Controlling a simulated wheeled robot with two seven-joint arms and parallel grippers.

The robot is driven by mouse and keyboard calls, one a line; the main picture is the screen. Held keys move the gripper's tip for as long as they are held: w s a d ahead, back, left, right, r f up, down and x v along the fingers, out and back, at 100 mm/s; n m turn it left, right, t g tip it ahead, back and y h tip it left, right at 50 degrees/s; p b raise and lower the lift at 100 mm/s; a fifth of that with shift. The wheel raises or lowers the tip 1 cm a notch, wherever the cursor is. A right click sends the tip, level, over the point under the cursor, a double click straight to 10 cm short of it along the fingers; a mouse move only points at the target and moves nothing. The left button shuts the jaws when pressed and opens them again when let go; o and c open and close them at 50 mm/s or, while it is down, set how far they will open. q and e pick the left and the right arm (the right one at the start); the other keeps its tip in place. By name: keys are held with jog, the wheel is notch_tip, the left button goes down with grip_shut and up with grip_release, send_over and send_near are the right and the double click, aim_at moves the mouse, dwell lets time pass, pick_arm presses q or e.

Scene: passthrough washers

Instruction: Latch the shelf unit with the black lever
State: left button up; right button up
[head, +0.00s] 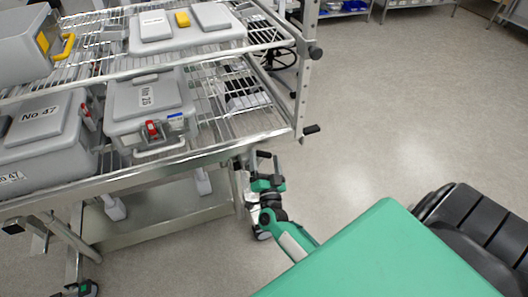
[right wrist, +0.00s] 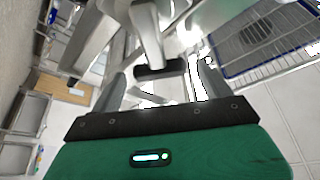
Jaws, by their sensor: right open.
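The shelf unit (head: 297,95) is a metal wire rack on the left of the head view, carrying grey boxes. A black lever (right wrist: 160,71) on a pale metal stem shows in the right wrist view, between the spread fingers of my right gripper (right wrist: 163,82). The fingers are open, one on each side of it; I cannot tell whether they touch it. In the head view, my right gripper (head: 264,168) is low beside the right end of the metal cart frame under the rack. The lever is small and partly hidden there. My left gripper is not in view.
Grey boxes (head: 150,98) stand on the wire shelves. Black-ended pegs (head: 311,129) stick out from the rack's right post, above my gripper. The cart frame (head: 150,172) borders my gripper on the left. The floor to the right is clear. Other shelving stands at the back.

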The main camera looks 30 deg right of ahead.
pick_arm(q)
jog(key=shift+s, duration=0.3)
pick_arm(e)
jog(key=shift+x, duration=1.35)
jog(key=shift+c, duration=0.4)
jog(key=c, duration=1.3)
